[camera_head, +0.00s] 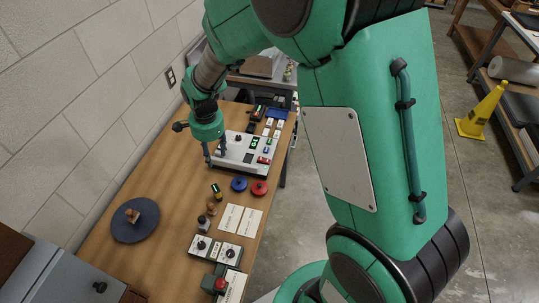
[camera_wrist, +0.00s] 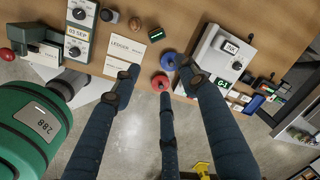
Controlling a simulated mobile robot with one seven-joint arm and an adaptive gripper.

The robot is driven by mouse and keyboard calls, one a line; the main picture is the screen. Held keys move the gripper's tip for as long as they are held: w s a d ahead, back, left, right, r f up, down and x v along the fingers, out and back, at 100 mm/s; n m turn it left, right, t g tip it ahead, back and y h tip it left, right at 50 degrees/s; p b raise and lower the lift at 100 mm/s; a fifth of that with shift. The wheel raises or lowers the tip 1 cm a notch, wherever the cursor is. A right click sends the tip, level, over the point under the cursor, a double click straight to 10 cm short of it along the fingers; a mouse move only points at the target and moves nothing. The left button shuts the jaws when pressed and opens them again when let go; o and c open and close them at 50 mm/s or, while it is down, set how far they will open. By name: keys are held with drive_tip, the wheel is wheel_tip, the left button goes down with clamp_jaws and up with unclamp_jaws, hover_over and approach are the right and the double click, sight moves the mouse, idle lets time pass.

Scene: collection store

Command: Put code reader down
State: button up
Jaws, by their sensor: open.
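My gripper (camera_head: 214,156) hangs over the wooden table beside the near left side of a white box with displays (camera_head: 231,154). Its dark fingers are spread apart, and in the wrist view my gripper (camera_wrist: 160,82) holds nothing. I cannot tell for certain which thing is the code reader. A small black device with a green-lit face (camera_wrist: 253,104) lies past the white box in the wrist view, apart from the fingers.
Blue (camera_head: 239,184) and red (camera_head: 260,188) discs lie near the fingers. Paper cards (camera_head: 231,217), dial boxes (camera_head: 229,254) and a round dark plate (camera_head: 136,230) occupy the near table. Bare wood lies left of centre. A block wall (camera_head: 60,105) runs along the left.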

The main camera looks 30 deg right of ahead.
drive_tip(key=s+d+r+n+t, duration=0.2)
drive_tip(key=s+r+n, duration=0.3)
drive_tip(key=s+r, duration=0.5)
drive_tip(key=s+d+r+n+t, duration=0.1)
drive_tip(key=s+d+r+n, duration=0.25)
drive_tip(key=s+r, duration=0.7)
drive_tip(key=s+r+n+t, duration=0.1)
drive_tip(key=s+r+n, duration=0.3)
drive_tip(key=s, duration=0.4)
drive_tip(key=shift+s+d+r+n, duration=0.15)
drive_tip(key=shift+s+n, duration=0.1)
drive_tip(key=shift+n, duration=0.5)
drive_tip(key=shift+f+b, duration=1.4)
drive_tip(key=shift+r, duration=0.1)
